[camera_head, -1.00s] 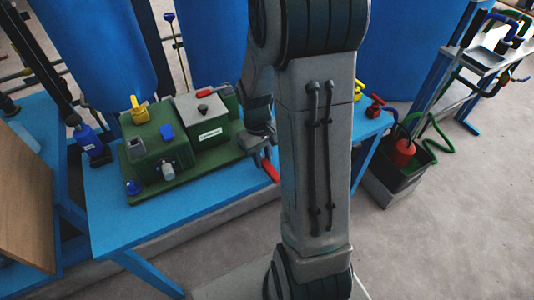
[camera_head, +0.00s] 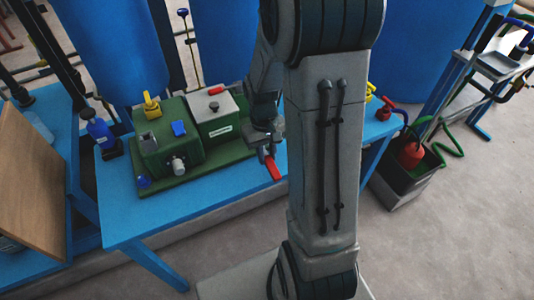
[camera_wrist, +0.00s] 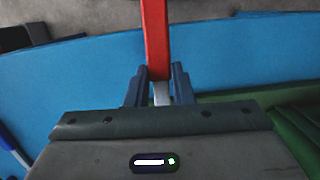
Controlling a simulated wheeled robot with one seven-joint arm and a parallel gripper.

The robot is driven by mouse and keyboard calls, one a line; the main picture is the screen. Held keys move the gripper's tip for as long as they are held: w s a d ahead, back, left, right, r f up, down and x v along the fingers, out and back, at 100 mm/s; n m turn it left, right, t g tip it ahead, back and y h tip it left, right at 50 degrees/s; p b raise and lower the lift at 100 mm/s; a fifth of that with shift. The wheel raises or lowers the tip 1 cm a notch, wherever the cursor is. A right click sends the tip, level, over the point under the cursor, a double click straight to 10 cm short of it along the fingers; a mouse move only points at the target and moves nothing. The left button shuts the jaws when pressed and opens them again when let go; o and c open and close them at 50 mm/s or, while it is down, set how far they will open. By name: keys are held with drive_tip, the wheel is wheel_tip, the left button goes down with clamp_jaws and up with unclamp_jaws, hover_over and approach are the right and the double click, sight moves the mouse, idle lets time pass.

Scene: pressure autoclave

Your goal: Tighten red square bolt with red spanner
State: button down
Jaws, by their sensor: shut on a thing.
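The red spanner (camera_head: 272,167) is in my gripper (camera_head: 265,150), to the right of the green machine and close to the table's front edge. In the wrist view the spanner (camera_wrist: 155,35) runs straight out from between the blue fingers of my gripper (camera_wrist: 160,88), which are shut on its light metal part. The spanner's far end runs past the top of that view. The red square bolt cannot be made out. The green machine (camera_head: 165,155) on the blue table carries a red handle (camera_head: 216,91) on its grey lid, a yellow lever (camera_head: 151,104) and a blue block (camera_head: 179,128).
The blue table (camera_head: 225,185) has free room along its front. A blue bottle (camera_head: 97,128) stands at its left. A dark bin (camera_head: 405,180) stands on the floor. Large blue tanks (camera_head: 110,50) rise behind.

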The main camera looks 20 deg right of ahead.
drive_tip(key=shift+s+r+p, duration=0.1)
drive_tip(key=shift+r+p, duration=1.25)
drive_tip(key=shift+r, duration=0.45)
drive_tip(key=shift+f, duration=0.1)
